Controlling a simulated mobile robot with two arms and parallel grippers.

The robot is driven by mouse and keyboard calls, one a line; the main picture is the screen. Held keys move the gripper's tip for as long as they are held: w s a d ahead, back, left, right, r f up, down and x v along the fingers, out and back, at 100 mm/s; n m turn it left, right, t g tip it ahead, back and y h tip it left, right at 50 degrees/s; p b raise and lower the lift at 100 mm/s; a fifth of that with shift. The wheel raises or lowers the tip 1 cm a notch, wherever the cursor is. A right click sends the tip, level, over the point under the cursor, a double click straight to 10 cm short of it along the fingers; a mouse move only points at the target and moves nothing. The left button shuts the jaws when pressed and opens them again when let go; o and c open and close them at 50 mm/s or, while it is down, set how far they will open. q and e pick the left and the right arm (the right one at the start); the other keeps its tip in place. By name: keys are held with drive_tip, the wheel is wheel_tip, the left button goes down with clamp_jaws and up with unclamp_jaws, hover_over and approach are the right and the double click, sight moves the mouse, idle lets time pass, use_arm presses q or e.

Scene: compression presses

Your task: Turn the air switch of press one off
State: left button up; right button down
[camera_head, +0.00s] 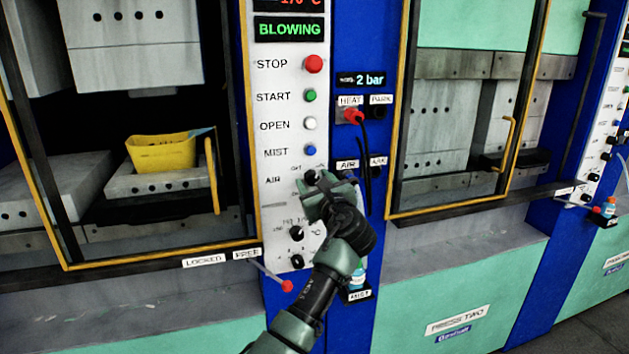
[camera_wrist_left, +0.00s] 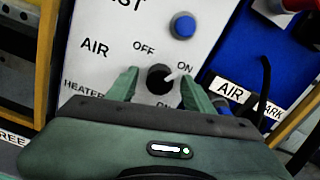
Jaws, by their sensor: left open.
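The air switch (camera_wrist_left: 159,77) is a black round knob with a white pointer, beside the label AIR on the white control panel (camera_head: 274,130). In the left wrist view its pointer leans right and slightly up, toward ON; OFF is printed at its upper left. My left gripper (camera_head: 322,184) is at the panel with its jaws open. In the left wrist view the two green fingers (camera_wrist_left: 160,86) stand on either side of the knob, with no clear contact. The knob shows partly beside the gripper in the head view. My right gripper is out of view.
A blue mist button (camera_head: 310,150) sits just above the switch, below the red stop button (camera_head: 313,64). Another black knob (camera_head: 296,232) is below. A hose hangs at the heat socket (camera_head: 353,116) on the right. The left press holds a yellow bin (camera_head: 160,153).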

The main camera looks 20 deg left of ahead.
use_arm(q)
clamp_jaws()
drive_tip(key=shift+n, duration=0.3)
drive_tip(key=n+b, duration=0.1)
drive_tip(key=n, duration=0.1)
drive_tip(key=shift+f+n, duration=0.1)
drive_tip(key=shift+n, duration=0.3)
drive_tip(key=n+b, duration=0.1)
drive_tip(key=n, duration=0.1)
drive_tip(key=shift+n, duration=0.3)
drive_tip(key=n+b, duration=0.3)
drive_tip(key=n, duration=0.3)
